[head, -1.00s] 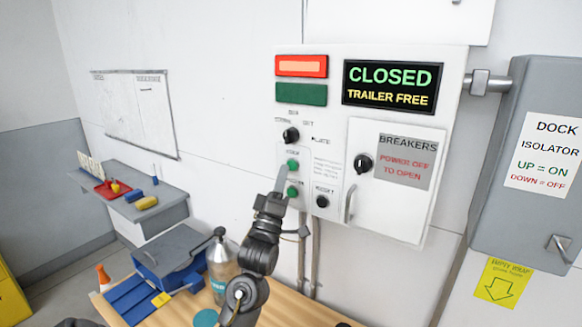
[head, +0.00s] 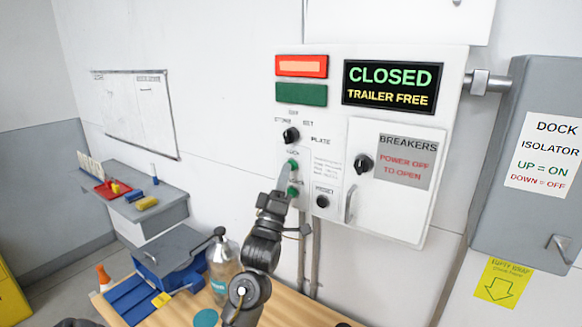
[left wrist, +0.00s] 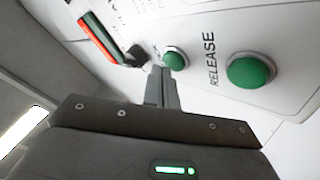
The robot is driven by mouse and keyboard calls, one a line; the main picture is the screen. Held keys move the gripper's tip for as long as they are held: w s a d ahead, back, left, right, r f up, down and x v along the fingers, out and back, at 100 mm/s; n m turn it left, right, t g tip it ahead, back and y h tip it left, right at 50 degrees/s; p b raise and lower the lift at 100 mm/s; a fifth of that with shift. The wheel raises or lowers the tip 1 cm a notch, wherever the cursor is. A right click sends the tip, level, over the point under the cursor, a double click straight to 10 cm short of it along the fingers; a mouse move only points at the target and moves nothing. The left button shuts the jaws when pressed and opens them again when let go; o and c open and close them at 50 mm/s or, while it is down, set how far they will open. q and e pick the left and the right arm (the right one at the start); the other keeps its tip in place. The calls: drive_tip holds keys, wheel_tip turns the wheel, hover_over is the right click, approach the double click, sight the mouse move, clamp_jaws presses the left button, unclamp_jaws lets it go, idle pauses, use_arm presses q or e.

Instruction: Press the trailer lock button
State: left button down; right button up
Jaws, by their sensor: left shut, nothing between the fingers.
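The control box (head: 325,225) on the wall carries two green buttons, one above the other. The upper green button (head: 293,162) is partly covered by my fingertips; it also shows in the left wrist view (left wrist: 176,58), with a label partly hidden. The lower green button, marked RELEASE (left wrist: 251,70), is partly behind my fingers in the head view (head: 294,189). My left gripper (head: 289,168) is shut and empty, its tips at the edge of the upper button; I cannot tell if they touch it. In the left wrist view the tips (left wrist: 161,69) are just beside that button.
A black selector knob (head: 291,135) sits just above, and a black RESET button (head: 322,201) to the lower right. The display (head: 390,87) reads CLOSED, TRAILER FREE. The red lamp (head: 301,66) looks lit. A bottle (head: 222,265) stands on the bench below.

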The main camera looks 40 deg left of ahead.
use_arm(q)
drive_tip(key=shift+w, duration=0.45)
idle(0.3)
drive_tip(key=shift+s, duration=0.9)
drive_tip(key=shift+s+d+p, duration=0.15)
drive_tip(key=shift+s+p, duration=0.2)
drive_tip(key=shift+s, duration=0.9)
drive_tip(key=shift+s+d+p, duration=0.15)
drive_tip(key=shift+s+p, duration=0.2)
drive_tip(key=shift+s, duration=0.85)
